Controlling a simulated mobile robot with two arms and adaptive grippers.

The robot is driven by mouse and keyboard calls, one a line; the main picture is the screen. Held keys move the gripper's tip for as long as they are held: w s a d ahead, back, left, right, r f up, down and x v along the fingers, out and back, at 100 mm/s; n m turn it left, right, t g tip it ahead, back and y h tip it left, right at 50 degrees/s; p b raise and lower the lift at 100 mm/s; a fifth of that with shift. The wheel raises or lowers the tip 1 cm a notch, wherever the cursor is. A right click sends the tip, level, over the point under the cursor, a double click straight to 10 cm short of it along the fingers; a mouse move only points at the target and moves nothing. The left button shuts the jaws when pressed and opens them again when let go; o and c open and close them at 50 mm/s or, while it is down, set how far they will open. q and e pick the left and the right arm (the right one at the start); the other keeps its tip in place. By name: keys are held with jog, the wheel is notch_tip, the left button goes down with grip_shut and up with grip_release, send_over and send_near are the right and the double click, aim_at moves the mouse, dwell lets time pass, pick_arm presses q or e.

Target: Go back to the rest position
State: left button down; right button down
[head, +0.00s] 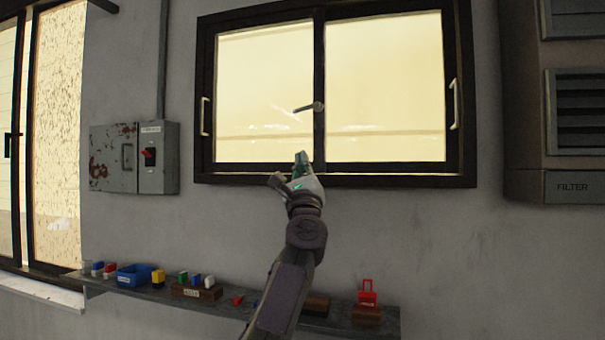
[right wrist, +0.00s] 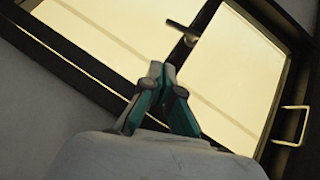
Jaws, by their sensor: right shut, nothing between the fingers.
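My right gripper (head: 301,160) is raised in front of the lower frame of the window (head: 385,85) in the head view, close to its middle post. In the right wrist view the gripper (right wrist: 162,72) has its fingers together, with nothing between them. The window handle (head: 309,107) sits on the middle post above the gripper, and it also shows in the right wrist view (right wrist: 181,31); the fingertips are apart from it in the picture. My left gripper is in neither view.
A shelf (head: 225,303) runs along the wall below, holding a blue bin (head: 134,276), several small coloured things and a red item (head: 367,293). A grey electrical box (head: 157,157) is on the wall at left. A vented cabinet marked FILTER (head: 573,187) stands at right.

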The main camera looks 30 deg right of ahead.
jog(key=shift+s+f, duration=0.35)
jog(key=shift+a, duration=0.15)
